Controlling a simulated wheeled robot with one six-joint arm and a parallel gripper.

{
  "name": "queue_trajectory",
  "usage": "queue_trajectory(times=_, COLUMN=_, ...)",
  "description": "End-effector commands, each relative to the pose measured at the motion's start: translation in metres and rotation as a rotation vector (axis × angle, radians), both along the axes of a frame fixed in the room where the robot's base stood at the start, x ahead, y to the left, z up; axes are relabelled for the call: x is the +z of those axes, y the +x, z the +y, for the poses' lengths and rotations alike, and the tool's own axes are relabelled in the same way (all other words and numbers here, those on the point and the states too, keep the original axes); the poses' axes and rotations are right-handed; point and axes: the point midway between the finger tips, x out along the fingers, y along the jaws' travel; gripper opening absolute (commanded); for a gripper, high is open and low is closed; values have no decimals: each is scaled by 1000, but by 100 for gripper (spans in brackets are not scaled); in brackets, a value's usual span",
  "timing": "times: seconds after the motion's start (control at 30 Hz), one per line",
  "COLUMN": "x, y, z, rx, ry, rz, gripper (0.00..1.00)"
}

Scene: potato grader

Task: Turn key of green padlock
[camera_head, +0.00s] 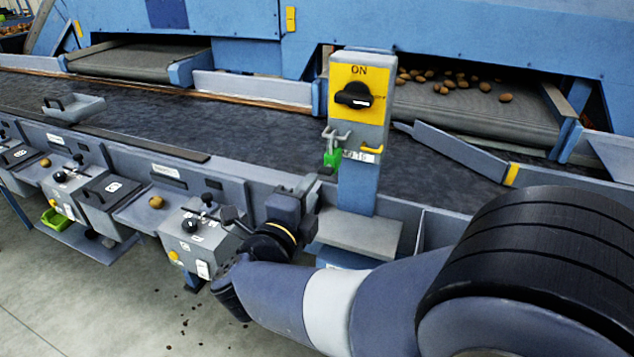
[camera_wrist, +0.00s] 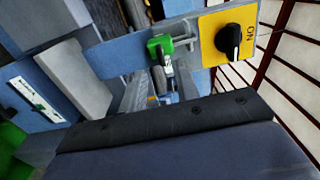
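The green padlock (camera_head: 331,158) hangs from a hook on the grey post below the yellow ON switch plate. It also shows in the wrist view (camera_wrist: 160,44), with a small pale part below it that may be the key; its detail is too small to tell. My gripper (camera_head: 312,186) is below and slightly left of the padlock, apart from it. In the wrist view my gripper's grey fingers (camera_wrist: 160,88) look parted, with nothing clearly held between them. The dark wrist body hides much of the lower picture.
The yellow plate (camera_head: 374,75) carries a black rotary switch (camera_head: 354,95). A dark conveyor belt (camera_head: 240,130) runs behind the post. Control boxes (camera_head: 192,235) line the left; a grey ledge (camera_head: 358,232) is at the post's foot.

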Motion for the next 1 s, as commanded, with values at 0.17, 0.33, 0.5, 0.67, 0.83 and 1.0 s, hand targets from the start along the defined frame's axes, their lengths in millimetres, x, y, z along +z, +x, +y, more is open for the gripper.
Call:
queue_trajectory(times=0.17, x=-1, y=-26, z=10, rx=3, ry=2, rz=-1, gripper=30)
queue_trajectory(times=0.33, x=0, y=-39, z=15, rx=2, ry=0, rz=1, gripper=30)
queue_trajectory(times=0.5, x=0, y=-43, z=15, rx=-1, ry=0, rz=0, gripper=30)
queue_trajectory(times=0.67, x=0, y=-42, z=15, rx=-1, ry=0, rz=0, gripper=30)
queue_trajectory(times=0.83, x=0, y=-41, z=14, rx=-2, ry=0, rz=1, gripper=30)
queue_trajectory(times=1.0, x=1, y=-27, z=9, rx=-4, ry=0, rz=0, gripper=30)
